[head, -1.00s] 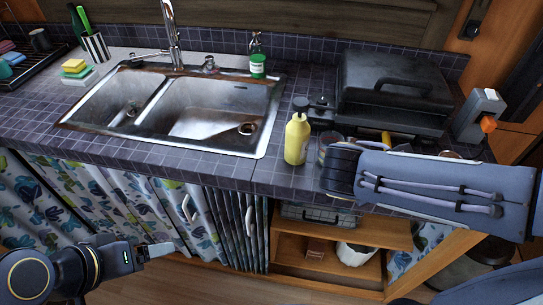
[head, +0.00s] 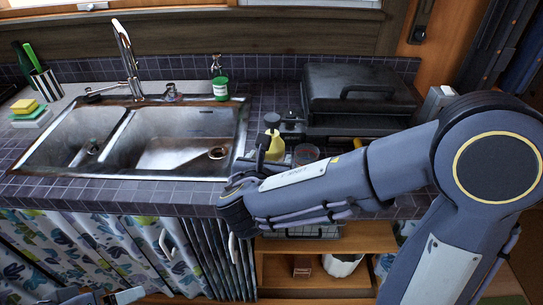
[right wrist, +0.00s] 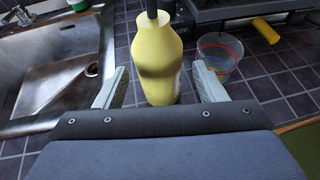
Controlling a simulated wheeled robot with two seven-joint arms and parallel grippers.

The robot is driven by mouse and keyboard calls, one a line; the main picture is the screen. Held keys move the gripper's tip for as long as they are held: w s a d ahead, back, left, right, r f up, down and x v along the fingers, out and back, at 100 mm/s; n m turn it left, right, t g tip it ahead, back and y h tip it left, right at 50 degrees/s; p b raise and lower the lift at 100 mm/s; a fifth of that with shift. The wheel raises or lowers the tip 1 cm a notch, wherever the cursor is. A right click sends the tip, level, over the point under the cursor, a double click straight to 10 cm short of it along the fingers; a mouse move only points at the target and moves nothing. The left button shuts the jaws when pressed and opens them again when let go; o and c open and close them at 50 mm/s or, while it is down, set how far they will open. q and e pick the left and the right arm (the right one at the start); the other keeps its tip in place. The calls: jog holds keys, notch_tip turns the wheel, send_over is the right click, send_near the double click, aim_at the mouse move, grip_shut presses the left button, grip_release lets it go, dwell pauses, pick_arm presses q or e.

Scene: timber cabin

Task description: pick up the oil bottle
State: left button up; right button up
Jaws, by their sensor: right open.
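The oil bottle, taken to be the yellow bottle (head: 271,150) with a dark top, stands upright on the tiled counter right of the sink. My right arm hides its lower part in the head view. In the right wrist view the bottle (right wrist: 159,60) stands between the two fingers of my right gripper (right wrist: 160,80). The fingers are spread, with a visible gap on each side of the bottle. In the head view my right gripper (head: 242,180) is mostly hidden by its own wrist. My left gripper (head: 122,296) shows only partly at the bottom left edge.
A clear cup (head: 306,153) stands just right of the bottle, with a yellow-handled object (right wrist: 266,31) beyond it. A black grill (head: 360,95) sits behind. The sink (head: 180,140) lies left. A green-labelled dispenser (head: 220,88) stands behind the sink.

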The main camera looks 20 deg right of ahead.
jog(key=x, duration=0.7)
jog(key=shift+w+a+f, duration=0.1)
jog(key=shift+f, duration=0.1)
jog(key=shift+r, duration=0.1)
jog(key=c, duration=1)
jog(key=shift+c, duration=0.2)
